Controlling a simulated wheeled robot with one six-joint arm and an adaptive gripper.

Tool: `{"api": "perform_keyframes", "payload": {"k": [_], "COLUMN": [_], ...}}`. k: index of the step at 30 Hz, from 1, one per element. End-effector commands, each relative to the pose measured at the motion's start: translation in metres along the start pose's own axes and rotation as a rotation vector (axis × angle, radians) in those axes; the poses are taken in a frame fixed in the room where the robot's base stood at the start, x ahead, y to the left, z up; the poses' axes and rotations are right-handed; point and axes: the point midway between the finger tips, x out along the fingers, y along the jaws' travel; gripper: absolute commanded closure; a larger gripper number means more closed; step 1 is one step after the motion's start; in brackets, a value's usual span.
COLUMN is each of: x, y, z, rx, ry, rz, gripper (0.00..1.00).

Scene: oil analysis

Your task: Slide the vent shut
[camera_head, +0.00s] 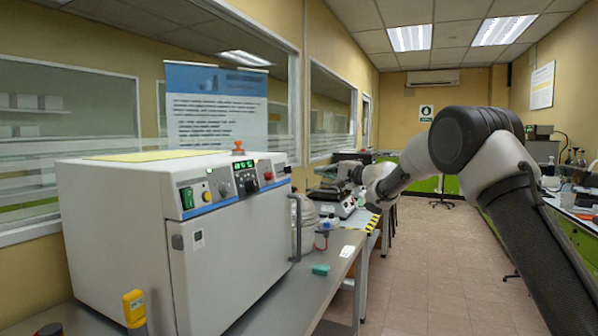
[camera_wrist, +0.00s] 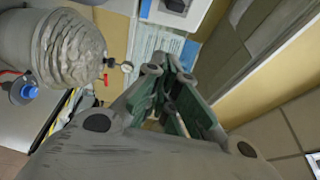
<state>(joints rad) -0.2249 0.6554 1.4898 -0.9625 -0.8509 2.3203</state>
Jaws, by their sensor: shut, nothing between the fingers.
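The white box oven (camera_head: 130,200) stands on the bench at the left, its door closed. A small orange piece (camera_head: 238,147) sits on its top near the right edge; it may be the vent's tab, but I cannot tell how far the vent is open. My gripper (camera_head: 340,172) is to the right of the oven, apart from it, at about the height of the control panel (camera_head: 235,185). In the wrist view the gripper's fingers (camera_wrist: 170,72) come together with nothing between them. No vent can be made out in the wrist view.
A grey ribbed vessel (camera_wrist: 70,45) with a small gauge (camera_wrist: 127,67) stands near my gripper. A yellow sheet (camera_head: 150,155) lies on the oven top. A yellow-handled tool (camera_head: 134,308) and a green item (camera_head: 321,269) are on the bench.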

Motion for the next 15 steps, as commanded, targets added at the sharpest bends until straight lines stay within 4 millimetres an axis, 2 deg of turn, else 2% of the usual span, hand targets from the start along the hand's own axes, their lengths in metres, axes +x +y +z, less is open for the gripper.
{"api": "perform_keyframes", "payload": {"k": [5, 15], "x": [0.018, 0.077], "y": [0.001, 0.002], "z": [0.000, -0.001], "rx": [0.011, 0.010], "ry": [0.000, 0.002], "rz": [0.001, 0.002], "gripper": [1.00, 1.00]}}
